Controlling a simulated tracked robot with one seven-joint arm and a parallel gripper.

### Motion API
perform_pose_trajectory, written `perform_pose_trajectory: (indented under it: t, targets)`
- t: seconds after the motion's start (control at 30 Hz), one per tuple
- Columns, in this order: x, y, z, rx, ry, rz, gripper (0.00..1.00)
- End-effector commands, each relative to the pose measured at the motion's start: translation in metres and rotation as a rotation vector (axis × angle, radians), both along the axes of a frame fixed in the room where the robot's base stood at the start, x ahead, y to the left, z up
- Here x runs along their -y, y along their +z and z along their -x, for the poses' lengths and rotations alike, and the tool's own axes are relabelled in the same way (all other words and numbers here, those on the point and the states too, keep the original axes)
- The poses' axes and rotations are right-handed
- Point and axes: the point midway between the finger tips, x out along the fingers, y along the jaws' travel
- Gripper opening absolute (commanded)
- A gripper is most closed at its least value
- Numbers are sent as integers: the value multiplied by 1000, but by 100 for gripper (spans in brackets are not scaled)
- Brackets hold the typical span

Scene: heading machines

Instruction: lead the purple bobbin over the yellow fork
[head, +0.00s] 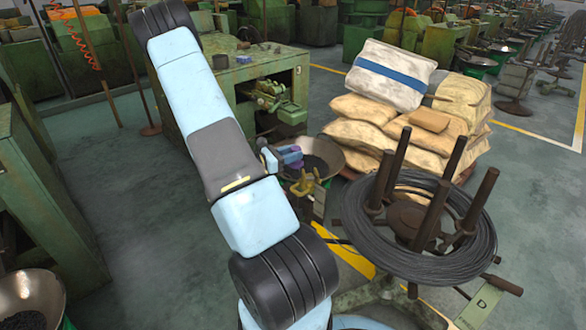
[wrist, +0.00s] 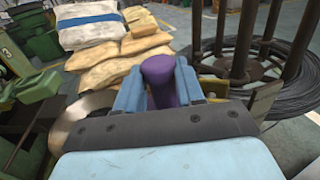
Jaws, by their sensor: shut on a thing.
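My gripper (head: 288,155) is shut on the purple bobbin (wrist: 163,82), which stands between the two light-blue jaws in the wrist view. In the head view only a small part of the bobbin (head: 295,164) shows beside the jaws. The yellow fork (head: 305,187) stands just below and slightly right of the bobbin in the head view. Its prongs are near the jaws; I cannot tell whether bobbin and fork touch. In the wrist view a yellow piece (wrist: 263,100), likely part of the fork, shows right of the jaws, mostly hidden.
A wire coil (head: 355,225) on a stand with brown posts is close on the right. A dark bowl (head: 325,157) is behind the fork. Stacked sacks (head: 362,108) lie beyond. A green machine (head: 262,75) stands behind my arm. Open floor (head: 120,190) is at left.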

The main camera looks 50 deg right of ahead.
Motion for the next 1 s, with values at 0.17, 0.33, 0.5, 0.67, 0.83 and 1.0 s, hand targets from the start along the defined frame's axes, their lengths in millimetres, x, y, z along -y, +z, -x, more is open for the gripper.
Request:
perform_pose_trajectory:
  t: [0.17,0.33,0.5,0.67,0.83,1.0]
  targets:
    - [0,32,0,2,0,1,4]
    - [0,52,0,2,1,1,4]
    - [-1,60,4,-2,-3,-1,4]
    - [-9,60,33,-5,-24,-5,4]
    - [-24,59,72,-5,-46,-5,4]
    - [-35,61,97,-3,-52,-2,4]
